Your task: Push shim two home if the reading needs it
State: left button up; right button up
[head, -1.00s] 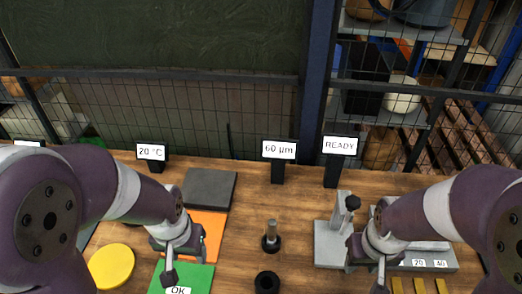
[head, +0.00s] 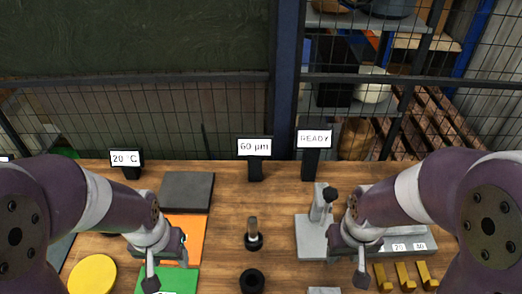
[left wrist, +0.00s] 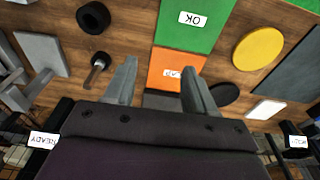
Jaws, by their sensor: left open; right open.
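The reading display (head: 254,147) shows 60 µm at the back of the bench. Three gold bars (head: 403,275), likely the shims, stand side by side at the front right; none carries a readable number. Behind them a grey block (head: 375,247) bears labels 20 and 40, partly hidden by my right arm. My right gripper (head: 358,270) is left of the bars, apart from them. My left gripper (head: 160,270) hangs over the green and orange pads. In the left wrist view it (left wrist: 160,85) is open and empty above the orange pad (left wrist: 175,68).
A READY display (head: 314,138) and a 20 °C display (head: 125,158) stand at the back. A grey fixture (head: 310,238), an upright pin (head: 253,233) and a black ring (head: 252,281) are mid-bench. A yellow disc (head: 92,274) lies left. Bare wood shows around the pin.

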aim_at(407, 285)
jog(key=z, duration=1.75)
